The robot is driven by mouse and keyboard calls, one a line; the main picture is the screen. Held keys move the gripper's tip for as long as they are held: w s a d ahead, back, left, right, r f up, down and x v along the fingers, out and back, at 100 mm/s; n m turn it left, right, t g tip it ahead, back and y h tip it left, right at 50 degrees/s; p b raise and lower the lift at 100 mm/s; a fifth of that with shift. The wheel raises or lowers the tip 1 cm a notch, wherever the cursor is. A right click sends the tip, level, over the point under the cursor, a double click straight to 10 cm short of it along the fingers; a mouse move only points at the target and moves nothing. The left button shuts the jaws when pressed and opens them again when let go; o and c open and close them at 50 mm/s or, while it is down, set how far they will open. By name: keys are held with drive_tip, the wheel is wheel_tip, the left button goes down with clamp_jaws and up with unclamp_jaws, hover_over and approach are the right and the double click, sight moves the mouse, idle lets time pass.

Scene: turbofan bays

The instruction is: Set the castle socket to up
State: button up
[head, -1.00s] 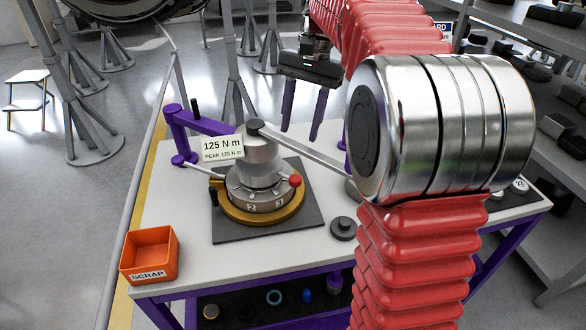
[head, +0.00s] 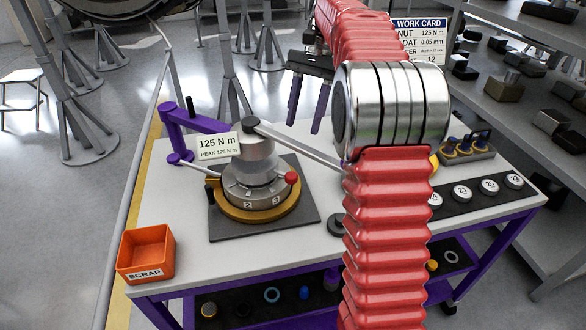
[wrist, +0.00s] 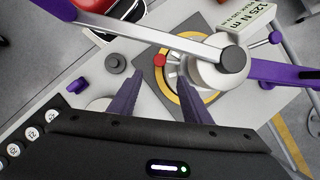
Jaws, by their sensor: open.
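A silver cylinder with a notched lower part (head: 258,160), seemingly the castle socket, stands upright on a round fixture with a brass-coloured ring (head: 262,212). A silver bar (head: 300,146) runs right from the cylinder's top, and a red knob (head: 291,177) sticks out beside it. The cylinder shows at upper right in the wrist view (wrist: 222,72). My gripper (head: 303,125) has two purple fingers, open and empty, behind and right of the fixture. In the wrist view the gripper (wrist: 159,73) points toward the fixture, apart from it, with the bar ahead of the fingers.
A purple arm (head: 185,122) and a readout tag (head: 218,146) stand by the fixture. A dark round part (head: 334,226) sits to its right, partly hidden by my arm. An orange scrap bin (head: 146,254) is at front left; numbered discs (head: 489,187) lie at right.

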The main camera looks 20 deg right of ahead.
sight(291, 174)
drive_tip(key=x, duration=1.3)
drive_tip(key=shift+a+f, duration=0.15)
drive_tip(key=shift+f, duration=0.15)
drive_tip(key=shift+c, duration=0.4)
clamp_jaws()
